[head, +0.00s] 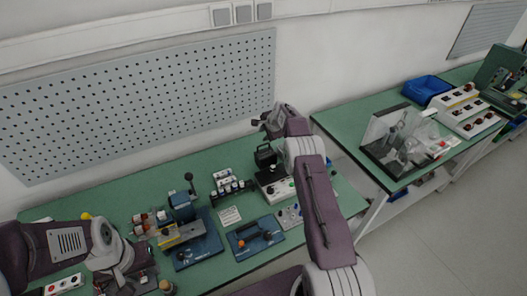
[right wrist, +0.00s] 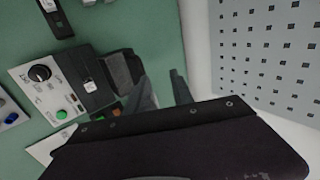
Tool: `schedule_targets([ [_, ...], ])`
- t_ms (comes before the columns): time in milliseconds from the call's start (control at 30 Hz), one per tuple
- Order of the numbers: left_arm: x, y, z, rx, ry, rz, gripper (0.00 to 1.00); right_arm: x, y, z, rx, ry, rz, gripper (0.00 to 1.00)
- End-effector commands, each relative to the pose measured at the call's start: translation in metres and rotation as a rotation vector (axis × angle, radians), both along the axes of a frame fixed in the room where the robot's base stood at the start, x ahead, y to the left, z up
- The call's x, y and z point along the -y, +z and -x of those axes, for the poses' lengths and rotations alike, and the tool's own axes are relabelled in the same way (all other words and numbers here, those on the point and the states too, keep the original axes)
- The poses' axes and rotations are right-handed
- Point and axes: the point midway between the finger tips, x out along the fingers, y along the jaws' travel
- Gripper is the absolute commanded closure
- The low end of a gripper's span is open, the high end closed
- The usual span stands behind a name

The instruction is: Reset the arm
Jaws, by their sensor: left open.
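My left arm comes in from the left edge in the head view, and its open gripper (head: 128,282) is low at the bottom left, over the front of the green bench. It is partly cut off by the frame, and I see nothing held in it. My right arm reaches up from the bottom centre. Its gripper (head: 262,120) is by the bench's back edge, in front of the wall. In the right wrist view the dark finger shapes of the right gripper (right wrist: 163,92) stick out past the dark wrist housing. Their opening is unclear, and no held object shows.
The green bench (head: 110,190) carries a blue press-like fixture (head: 185,215), a blue-based tool (head: 255,238) and a control box (head: 278,188) beside the right arm. A pegboard (head: 150,95) hangs behind. A second bench (head: 365,120) at the right holds a clear-covered device (head: 400,140) and blue bin (head: 426,88).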

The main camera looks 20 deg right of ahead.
Motion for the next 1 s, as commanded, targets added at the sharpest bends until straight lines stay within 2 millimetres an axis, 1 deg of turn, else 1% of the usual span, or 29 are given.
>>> schedule_targets([
  [100, 0.0, 0.0, 0.0, 0.0, 0.0, 0.0, 0.59, 0.0, 0.0, 0.0, 0.0, 0.0, 0.0, 0.72],
  [167, 0.0, -0.003, 0.0, 0.0, 0.0, 0.0, 0.59, -0.005, -0.002, -0.001, 0.001, 0.007, 0.0, 0.72],
  [200, 0.0, -0.005, 0.0, 0.0, 0.0, 0.0, 0.59, -0.009, 0.005, -0.005, 0.014, 0.014, 0.003, 0.72],
  [267, 0.0, -0.008, 0.0, 0.0, 0.0, 0.0, 0.59, -0.015, 0.024, -0.013, 0.047, 0.027, 0.012, 0.72],
  [300, 0.0, -0.01, 0.0, 0.0, 0.0, 0.0, 0.59, -0.021, 0.043, -0.019, 0.077, 0.037, 0.02, 0.72],
  [367, 0.0, -0.016, 0.0, 0.0, 0.0, 0.0, 0.59, -0.034, 0.075, -0.025, 0.121, 0.058, 0.03, 0.72],
  [400, 0.0, -0.021, 0.0, 0.0, 0.0, 0.0, 0.59, -0.048, 0.095, -0.023, 0.136, 0.078, 0.034, 0.72],
  [467, 0.0, -0.027, 0.0, 0.0, 0.0, 0.0, 0.59, -0.067, 0.116, -0.013, 0.136, 0.107, 0.041, 0.72],
  [533, 0.0, -0.034, 0.0, 0.0, 0.0, 0.0, 0.59, -0.087, 0.132, 0.007, 0.12, 0.146, 0.055, 0.72],
  [567, 0.0, -0.037, 0.0, 0.0, 0.0, 0.0, 0.59, -0.096, 0.136, 0.018, 0.11, 0.17, 0.068, 0.72],
  [600, 0.0, -0.04, 0.0, 0.0, 0.0, 0.0, 0.59, -0.107, 0.14, 0.035, 0.094, 0.206, 0.088, 0.72],
  [667, 0.0, -0.045, 0.0, 0.0, 0.0, 0.0, 0.59, -0.121, 0.141, 0.064, 0.065, 0.272, 0.127, 0.72],
  [700, 0.0, -0.049, 0.0, 0.0, 0.0, 0.0, 0.59, -0.13, 0.138, 0.088, 0.04, 0.325, 0.156, 0.72],
  [767, 0.0, -0.054, 0.0, 0.0, 0.0, 0.0, 0.59, -0.142, 0.129, 0.128, -0.001, 0.416, 0.209, 0.72],
  [800, 0.0, -0.057, 0.0, 0.0, 0.0, 0.0, 0.59, -0.147, 0.12, 0.158, -0.033, 0.486, 0.246, 0.72],
  [867, 0.0, -0.061, 0.0, 0.0, 0.0, 0.0, 0.59, -0.154, 0.101, 0.206, -0.087, 0.601, 0.302, 0.72],
  [900, 0.0, -0.063, 0.0, 0.0, 0.0, 0.0, 0.59, -0.156, 0.087, 0.24, -0.127, 0.683, 0.339, 0.72],
  [967, 0.0, -0.064, 0.0, 0.0, 0.0, 0.0, 0.59, -0.156, 0.064, 0.29, -0.189, 0.811, 0.387, 0.72],
  [1000, 0.0, -0.065, 0.0, 0.0, 0.0, 0.0, 0.59, -0.155, 0.049, 0.32, -0.228, 0.892, 0.412, 0.72],
])
